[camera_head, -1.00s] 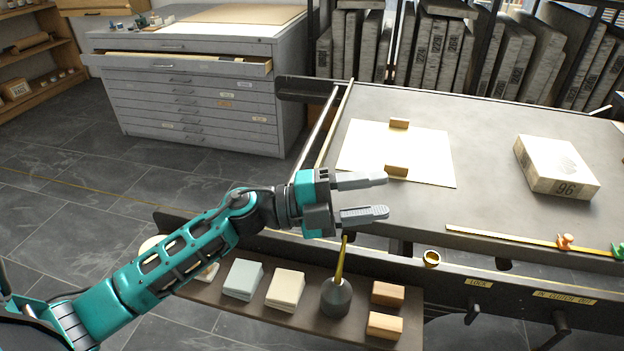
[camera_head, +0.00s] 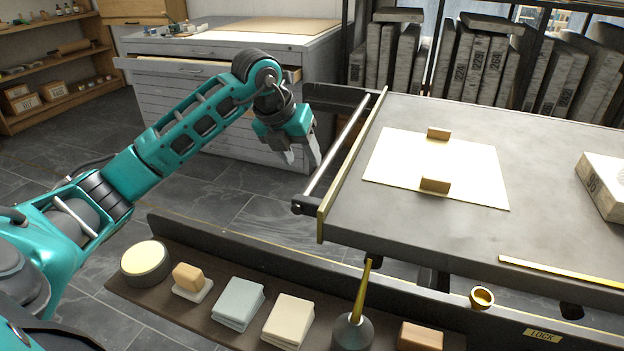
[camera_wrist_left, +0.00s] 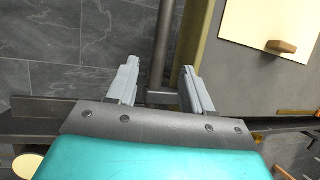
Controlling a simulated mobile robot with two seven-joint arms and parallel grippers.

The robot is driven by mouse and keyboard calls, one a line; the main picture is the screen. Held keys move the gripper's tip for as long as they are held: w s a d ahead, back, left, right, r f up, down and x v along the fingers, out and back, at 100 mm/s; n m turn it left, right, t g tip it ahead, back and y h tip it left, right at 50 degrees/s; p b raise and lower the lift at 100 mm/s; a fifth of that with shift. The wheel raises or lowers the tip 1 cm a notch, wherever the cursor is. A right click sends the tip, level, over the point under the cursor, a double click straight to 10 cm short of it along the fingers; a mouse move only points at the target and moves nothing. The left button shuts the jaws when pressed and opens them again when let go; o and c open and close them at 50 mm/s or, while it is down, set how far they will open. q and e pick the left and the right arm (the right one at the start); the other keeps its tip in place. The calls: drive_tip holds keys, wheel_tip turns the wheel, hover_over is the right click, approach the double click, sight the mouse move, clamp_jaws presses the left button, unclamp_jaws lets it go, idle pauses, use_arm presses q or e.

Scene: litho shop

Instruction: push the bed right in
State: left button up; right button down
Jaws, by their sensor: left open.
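The bed (camera_head: 410,226) is a flat grey slab on dark rails, with a brass-coloured strip along its left end. A metal bar (camera_head: 336,147) runs parallel to that end, just outside it. My left gripper (camera_head: 303,157) is open and empty, pointing down to the left of the bar in the head view. In the left wrist view, the bar (camera_wrist_left: 163,45) shows between the two open fingers (camera_wrist_left: 159,75), with the bed's edge to the right. I cannot tell whether a finger touches the bar. My right gripper is not in view.
On the bed lie a cream sheet (camera_head: 400,168) with two wooden blocks and a pale stone (camera_head: 606,184). A front shelf (camera_head: 190,312) holds a round tin, sponge, cloths and an oil can. A grey drawer cabinet (camera_head: 220,140) with an open drawer stands behind my left arm.

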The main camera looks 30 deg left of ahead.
sight(313, 178)
use_arm(q)
drive_tip(key=b+x, duration=0.1)
drive_tip(key=x, duration=0.6)
drive_tip(key=shift+f+b, duration=0.15)
drive_tip(key=shift+b, duration=0.15)
drive_tip(key=shift+c, duration=0.5)
clamp_jaws()
